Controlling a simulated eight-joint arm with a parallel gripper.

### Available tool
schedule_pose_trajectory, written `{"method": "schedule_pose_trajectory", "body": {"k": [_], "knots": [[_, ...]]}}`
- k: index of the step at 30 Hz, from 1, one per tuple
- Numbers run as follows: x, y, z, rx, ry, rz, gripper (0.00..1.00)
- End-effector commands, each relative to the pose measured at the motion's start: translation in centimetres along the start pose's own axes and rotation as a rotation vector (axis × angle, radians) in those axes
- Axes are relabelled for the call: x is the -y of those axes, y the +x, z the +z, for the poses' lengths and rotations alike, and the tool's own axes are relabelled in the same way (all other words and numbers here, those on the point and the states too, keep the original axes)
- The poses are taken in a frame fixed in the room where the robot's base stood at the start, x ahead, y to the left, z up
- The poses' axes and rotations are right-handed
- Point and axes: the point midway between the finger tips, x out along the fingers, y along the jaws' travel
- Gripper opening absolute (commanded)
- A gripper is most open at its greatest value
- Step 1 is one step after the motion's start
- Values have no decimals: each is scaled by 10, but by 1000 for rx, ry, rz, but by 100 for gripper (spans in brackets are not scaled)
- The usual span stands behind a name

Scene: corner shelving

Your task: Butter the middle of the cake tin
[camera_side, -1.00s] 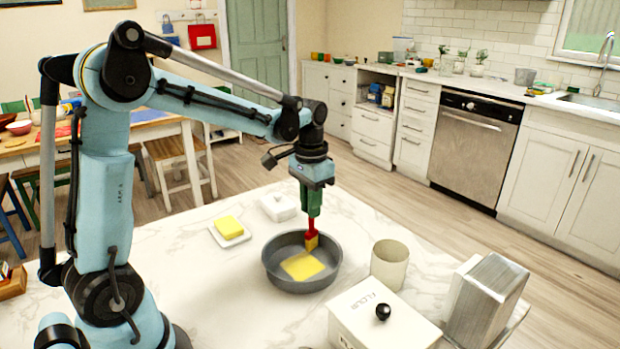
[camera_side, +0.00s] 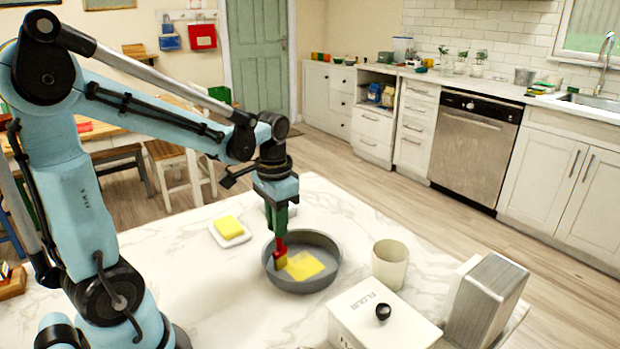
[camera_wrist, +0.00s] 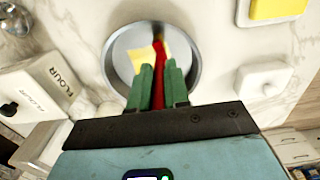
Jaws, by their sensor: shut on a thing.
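The round grey cake tin (camera_side: 333,262) sits on the marble counter, with a yellow butter patch (camera_side: 304,265) on its floor. The tin also shows in the wrist view (camera_wrist: 112,68). My gripper (camera_side: 281,232), with green fingers, is shut on a red-handled brush (camera_side: 281,244) with yellowish bristles. The brush points down inside the tin, its bristles by the left edge of the patch in the side view. I cannot tell whether they touch the tin floor. In the wrist view the red brush (camera_wrist: 158,75) runs between the fingers (camera_wrist: 160,90). A yellow butter block (camera_side: 229,225) lies on a white dish.
A cream cup (camera_side: 390,264) stands close right of the tin. A white flour box (camera_side: 375,320) and a grey metal block-like item (camera_side: 487,300) stand at the front right. A white lidded dish (camera_wrist: 265,78) lies beside the tin, mostly hidden behind my gripper in the side view.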

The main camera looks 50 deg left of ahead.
Motion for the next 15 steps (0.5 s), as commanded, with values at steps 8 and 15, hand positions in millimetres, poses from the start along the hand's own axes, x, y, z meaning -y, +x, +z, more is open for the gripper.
{"method": "schedule_pose_trajectory", "body": {"k": [8,15], "knots": [[1,-2,-17,0,1,0,0],[1,0,-39,0,1,0,0]]}}
